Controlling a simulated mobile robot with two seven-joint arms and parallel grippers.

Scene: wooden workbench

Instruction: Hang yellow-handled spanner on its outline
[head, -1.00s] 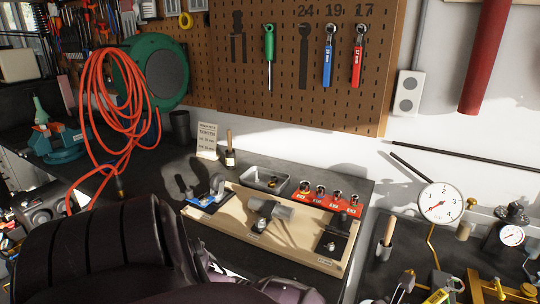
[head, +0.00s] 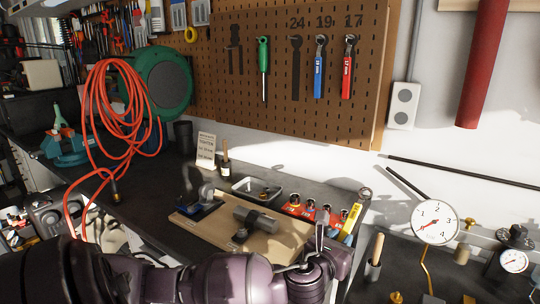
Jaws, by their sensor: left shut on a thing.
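The yellow-handled spanner (head: 351,220) stands tilted above the right end of the wooden board, its ring end uppermost. My left gripper (head: 322,238) is shut on it; the arm partly hides its lower end and the fingers. On the brown pegboard (head: 269,110), a dark spanner outline (head: 296,70) under the number 24 is bare. To its right hang a blue-handled spanner (head: 319,72) under 19 and a red-handled spanner (head: 348,72) under 17. My right gripper is out of view.
A green screwdriver (head: 263,62) hangs left of the bare outline, with another dark outline (head: 235,50) further left. Below are a wooden fixture board (head: 205,228), a metal tray (head: 243,187) and a red socket rack (head: 297,210). A dial gauge (head: 435,221) stands at right.

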